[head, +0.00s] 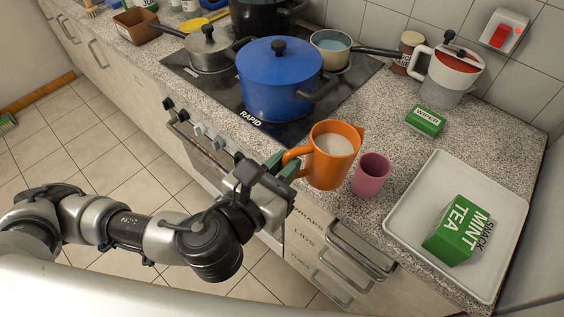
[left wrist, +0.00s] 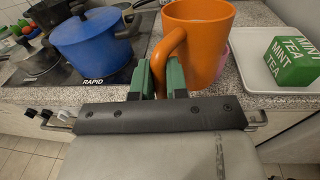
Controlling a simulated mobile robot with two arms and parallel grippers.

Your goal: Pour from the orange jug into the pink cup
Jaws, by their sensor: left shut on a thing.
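The orange jug (head: 332,166) holds a whitish liquid and looks nearly upright at the front edge of the counter. My left gripper (head: 280,167) is shut on its handle from the left; in the left wrist view the green fingers (left wrist: 161,80) sit on both sides of the handle of the orange jug (left wrist: 205,50). I cannot tell whether the jug's base touches the counter. The pink cup (head: 371,175) stands upright just right of the jug; only a sliver of it shows behind the jug in the left wrist view. My right gripper is not in view.
A white tray (head: 412,213) with a green mint tea box (head: 457,230) lies right of the cup. A small green box (head: 425,121) is behind the cup. A blue pot (head: 277,80) on the hob stands behind the jug, and a kettle (head: 447,75) is farther back.

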